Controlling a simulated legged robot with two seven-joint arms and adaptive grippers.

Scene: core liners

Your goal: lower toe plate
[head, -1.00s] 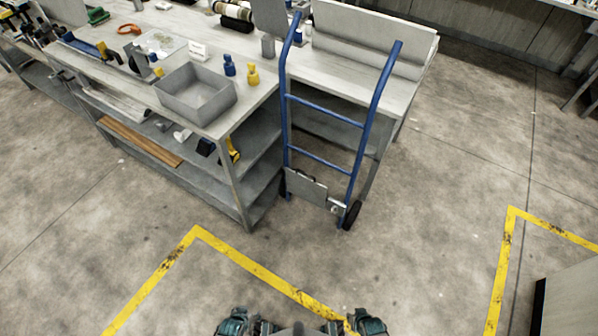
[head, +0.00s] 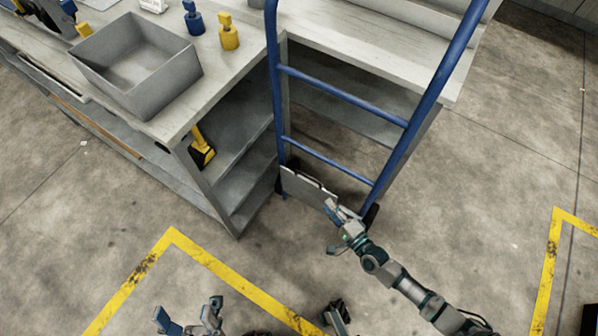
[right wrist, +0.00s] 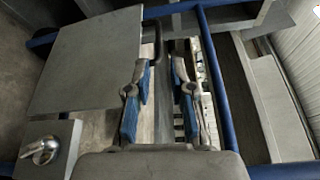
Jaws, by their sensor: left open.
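The grey toe plate (head: 305,188) is folded up against the base of the blue hand truck (head: 345,97), which stands upright at the bench end. In the right wrist view the toe plate (right wrist: 88,60) fills the upper left, with a dark bar handle (right wrist: 158,42) along its edge. A silver knob (right wrist: 40,150) shows at lower left there. My right gripper (head: 338,226) is beside the plate's right end; in its wrist view its blue-padded fingers (right wrist: 160,80) are apart, with nothing held between them. My left gripper (head: 188,317) is open and empty at the bottom.
The workbench carries a grey bin (head: 135,62), a blue bottle (head: 194,18) and a yellow bottle (head: 228,32). A yellow tool (head: 201,149) lies on a shelf below.

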